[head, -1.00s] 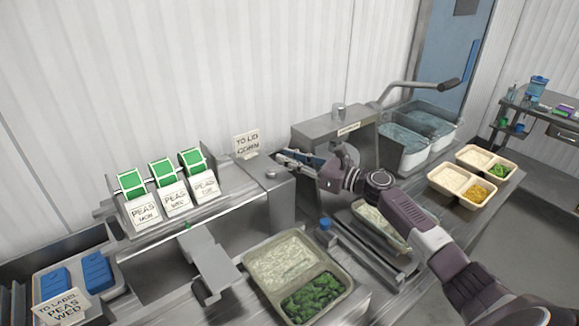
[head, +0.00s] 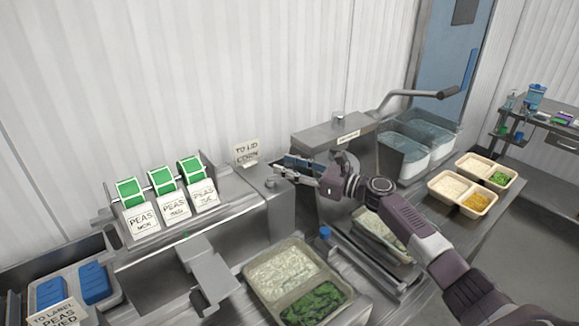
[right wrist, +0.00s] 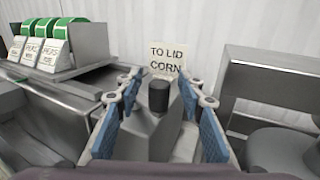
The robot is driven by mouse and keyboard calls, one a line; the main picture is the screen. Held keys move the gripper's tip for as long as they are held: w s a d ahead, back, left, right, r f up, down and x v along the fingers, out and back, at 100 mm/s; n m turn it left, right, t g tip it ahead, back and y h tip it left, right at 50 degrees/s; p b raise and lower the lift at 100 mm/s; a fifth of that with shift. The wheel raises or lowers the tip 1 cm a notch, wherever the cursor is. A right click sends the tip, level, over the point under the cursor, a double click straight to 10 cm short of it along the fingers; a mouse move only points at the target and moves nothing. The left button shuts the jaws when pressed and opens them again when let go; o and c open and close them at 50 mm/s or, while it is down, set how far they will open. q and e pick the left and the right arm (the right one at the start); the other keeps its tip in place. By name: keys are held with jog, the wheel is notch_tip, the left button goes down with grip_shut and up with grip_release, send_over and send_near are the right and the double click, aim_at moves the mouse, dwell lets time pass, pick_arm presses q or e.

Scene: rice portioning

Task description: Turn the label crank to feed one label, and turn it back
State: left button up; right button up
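The label machine (head: 225,215) is a grey metal unit carrying green label rolls (head: 163,180). The rolls also show at the left of the right wrist view (right wrist: 55,27). A dark upright crank knob (right wrist: 158,97) stands on a grey arm in the right wrist view. My right gripper (head: 284,168) is at the machine's right end in the head view. In the wrist view its blue-padded fingers (right wrist: 160,100) are spread wide, with the knob between them and gaps on both sides. My left gripper is not in view.
A "TO LID CORN" sign (head: 247,152) stands behind the machine. A two-part tray (head: 251,283) of rice and greens lies in front. A sealing machine (head: 320,138) with a long lever stands right of the gripper. Filled trays (head: 437,193) sit farther right.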

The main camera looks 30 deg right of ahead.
jog(key=shift+s, duration=0.1)
jog(key=v, duration=1.2)
jog(key=shift+f, duration=0.1)
